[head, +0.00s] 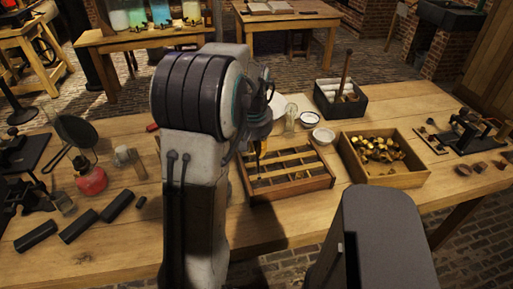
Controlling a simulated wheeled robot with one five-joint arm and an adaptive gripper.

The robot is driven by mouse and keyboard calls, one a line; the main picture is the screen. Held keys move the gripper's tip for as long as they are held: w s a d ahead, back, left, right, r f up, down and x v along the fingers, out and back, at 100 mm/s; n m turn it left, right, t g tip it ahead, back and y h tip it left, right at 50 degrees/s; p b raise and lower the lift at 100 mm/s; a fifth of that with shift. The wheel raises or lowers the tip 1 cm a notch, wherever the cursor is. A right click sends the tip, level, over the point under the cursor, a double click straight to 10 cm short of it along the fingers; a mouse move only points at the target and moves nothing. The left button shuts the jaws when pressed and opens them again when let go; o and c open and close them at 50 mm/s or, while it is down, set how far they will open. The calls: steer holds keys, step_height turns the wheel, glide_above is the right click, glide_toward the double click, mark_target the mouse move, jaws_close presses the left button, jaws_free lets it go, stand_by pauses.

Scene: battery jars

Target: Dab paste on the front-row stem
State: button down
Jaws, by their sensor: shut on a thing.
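My gripper (258,140) hangs over the left part of a slatted wooden rack (325,181), largely hidden behind my own arm. It is shut on a thin stick-like tool (258,160), which points down toward the rack. I cannot tell whether its tip touches anything. The rack has several light cross slats with dark gaps. No stem can be made out in it, and its left end is partly hidden. Two small white bowls, one nearer (323,136) and one farther (308,119), stand behind the rack; I cannot tell which holds paste.
Right of the rack is a wooden box (400,181) of brass-coloured pieces. Behind is a dark box (326,106) with white rolls and an upright stick. A glass jar (290,118) stands by the bowls. Dark bars (78,226) and a red-based flask (91,181) are left.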

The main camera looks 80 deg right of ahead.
steer(key=shift+r+p, duration=1.6)
steer(key=shift+r, duration=0.55)
